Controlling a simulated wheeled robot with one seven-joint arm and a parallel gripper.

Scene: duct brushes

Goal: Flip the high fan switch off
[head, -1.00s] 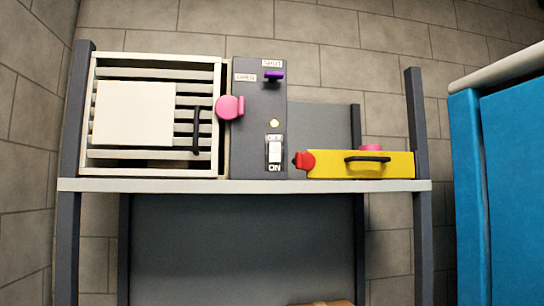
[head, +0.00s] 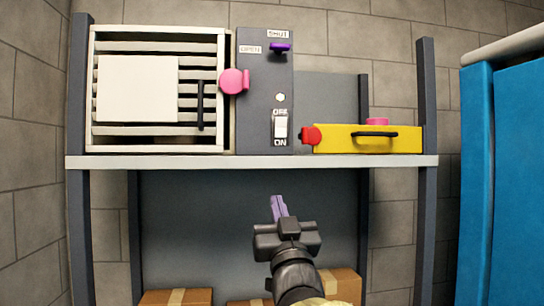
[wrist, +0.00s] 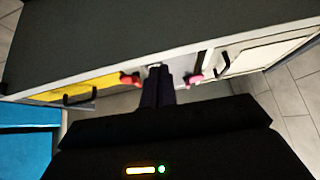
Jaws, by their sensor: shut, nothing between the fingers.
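The fan switch (head: 280,127) is a white rocker on the dark grey panel (head: 263,100) above the shelf. "OFF" is printed above it and "ON" below; which way it is tipped I cannot tell. A small pale round light (head: 280,97) sits above it. My gripper (head: 279,205) has purple fingers, shut and empty. In the head view it appears below the shelf edge, under the switch, pointing up and apart from it. In the wrist view its fingers (wrist: 158,88) point toward the panel and cover most of it.
The shelf (head: 250,162) edge runs below the panel. A slatted vent box with a pink knob (head: 234,81) stands left, a yellow drawer (head: 350,139) with a red knob right. A purple lever (head: 280,47) is above. Cardboard boxes (head: 340,284) lie below; a blue cabinet (head: 520,180) stands right.

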